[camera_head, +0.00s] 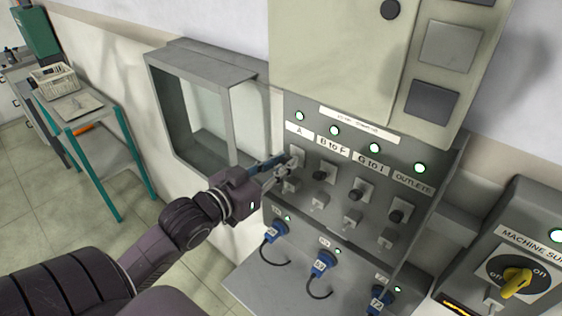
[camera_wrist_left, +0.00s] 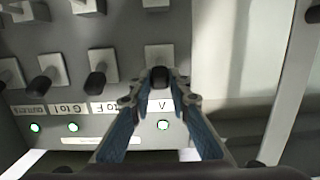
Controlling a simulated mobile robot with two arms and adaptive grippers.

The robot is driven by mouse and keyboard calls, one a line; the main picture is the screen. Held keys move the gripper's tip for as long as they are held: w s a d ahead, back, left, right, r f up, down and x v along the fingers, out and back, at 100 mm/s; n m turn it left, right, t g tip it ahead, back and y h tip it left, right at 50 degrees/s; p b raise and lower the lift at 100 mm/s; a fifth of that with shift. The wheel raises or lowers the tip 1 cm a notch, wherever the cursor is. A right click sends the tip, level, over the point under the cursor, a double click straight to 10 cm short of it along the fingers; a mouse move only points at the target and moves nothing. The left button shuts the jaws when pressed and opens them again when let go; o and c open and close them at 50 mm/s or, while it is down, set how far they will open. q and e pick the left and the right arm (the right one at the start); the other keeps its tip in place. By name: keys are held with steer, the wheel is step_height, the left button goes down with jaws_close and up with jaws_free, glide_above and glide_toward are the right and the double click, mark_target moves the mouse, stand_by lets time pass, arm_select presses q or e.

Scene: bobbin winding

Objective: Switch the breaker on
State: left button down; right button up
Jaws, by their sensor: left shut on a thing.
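The grey breaker panel (camera_head: 330,150) shows in the middle of the head view. It has a row of switches with black-tipped levers, labelled A, B to F, G to I and OUTLETS. The breaker A (camera_head: 298,154) is leftmost in the row. My left gripper (camera_head: 285,164) reaches it from the left, with its fingers shut on the lever. In the left wrist view, upside down, both blue fingers meet around the dark lever tip of breaker A (camera_wrist_left: 160,75). The lamp over A (camera_head: 299,116) is lit, as are the others in that row. My right gripper is out of view.
Other levers stand close beside A, the nearest being B to F (camera_head: 320,175). Blue plugs (camera_head: 275,233) with cables sit below. A yellow rotary switch (camera_head: 516,281) is at the right. A grey-framed wall opening (camera_head: 205,105) and a teal-legged cart (camera_head: 95,150) are at the left.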

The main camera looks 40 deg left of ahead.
arm_select(q)
steer(key=shift+w+r+g, duration=0.15)
steer(key=shift+r+g, duration=0.35)
steer(key=shift+g, duration=0.1)
steer(key=c, duration=1.8)
jaws_free()
steer(key=shift+f, duration=0.15)
